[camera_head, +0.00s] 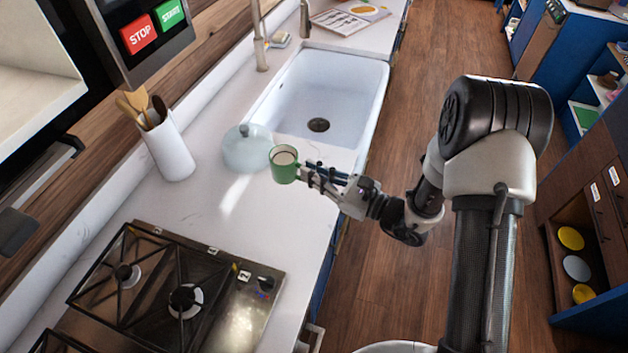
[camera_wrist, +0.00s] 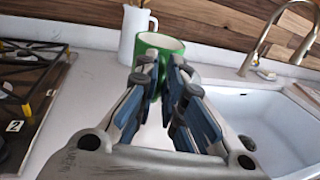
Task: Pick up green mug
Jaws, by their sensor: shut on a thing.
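The green mug (camera_head: 283,167) is over the white counter between the sink and the stove, beside a glass dome. Its inside looks pale and its opening faces up. My gripper (camera_head: 308,172) reaches in from the right and is shut on the mug's near side. In the wrist view the green mug (camera_wrist: 158,44) shows beyond the fingertips (camera_wrist: 165,62), which partly cover it. I cannot tell whether the mug's base touches the counter.
A clear glass dome (camera_head: 247,148) stands just left of the mug. A white utensil holder (camera_head: 168,148) is farther left. The sink (camera_head: 322,90) lies behind, and the gas stove (camera_head: 170,295) is in front. Bare counter (camera_head: 225,215) lies between mug and stove.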

